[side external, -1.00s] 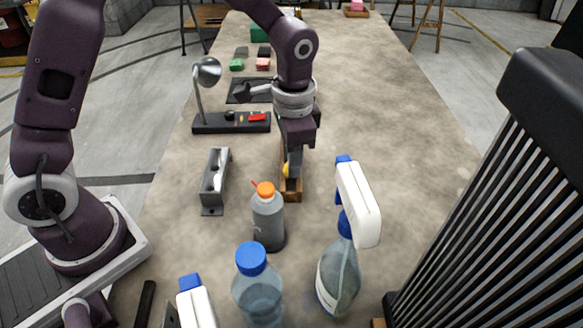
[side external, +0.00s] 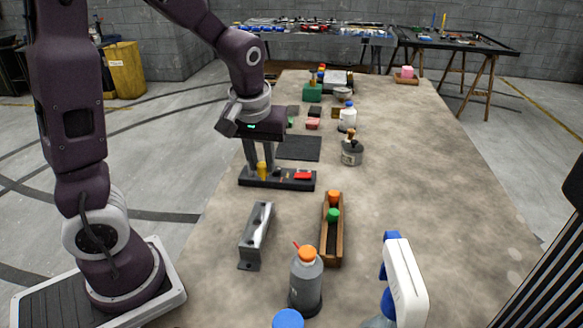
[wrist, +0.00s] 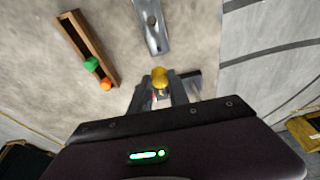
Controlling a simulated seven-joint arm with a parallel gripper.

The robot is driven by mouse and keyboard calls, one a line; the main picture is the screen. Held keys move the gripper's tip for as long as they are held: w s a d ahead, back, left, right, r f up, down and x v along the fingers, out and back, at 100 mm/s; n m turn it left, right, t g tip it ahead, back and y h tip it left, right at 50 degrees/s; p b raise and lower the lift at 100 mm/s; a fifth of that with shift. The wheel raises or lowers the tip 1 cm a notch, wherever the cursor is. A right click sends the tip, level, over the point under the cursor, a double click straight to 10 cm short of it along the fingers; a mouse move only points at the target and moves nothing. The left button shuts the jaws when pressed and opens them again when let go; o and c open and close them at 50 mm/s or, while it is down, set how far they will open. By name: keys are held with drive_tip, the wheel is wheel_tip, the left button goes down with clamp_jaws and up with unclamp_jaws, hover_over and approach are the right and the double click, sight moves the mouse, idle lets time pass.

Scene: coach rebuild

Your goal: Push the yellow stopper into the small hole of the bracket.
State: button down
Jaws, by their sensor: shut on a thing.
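The yellow stopper (side external: 262,171) is held between the fingers of my gripper (side external: 260,165), in front of the dark stand in the side external view. In the wrist view the stopper (wrist: 159,78) shows upright between the fingertips of my gripper (wrist: 161,88). The grey metal bracket (side external: 256,236) lies on the table nearer the side camera, apart from the stopper. In the wrist view the bracket (wrist: 152,28) is ahead of the fingers, its near end close beyond the stopper. Its openings are too small to tell apart clearly.
A wooden tray (side external: 323,248) right of the bracket holds an orange stopper (side external: 334,196) and a green stopper (side external: 333,215). A dark stand (side external: 297,185) with a red part is by the gripper. A grey bottle (side external: 306,282) and white sprayer (side external: 405,280) stand in front.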

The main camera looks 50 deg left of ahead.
drive_tip(key=shift+s+a+f, duration=0.1)
drive_tip(key=shift+s+a, duration=0.1)
drive_tip(key=shift+f+n, duration=0.25)
drive_tip(key=shift+n, duration=0.05)
wheel_tip(320, 180, down, 6)
drive_tip(key=shift+f, duration=0.7)
idle(1.9)
drive_tip(key=c, duration=1.2)
unclamp_jaws()
drive_tip(key=shift+o, duration=0.2)
drive_tip(key=o, duration=0.5)
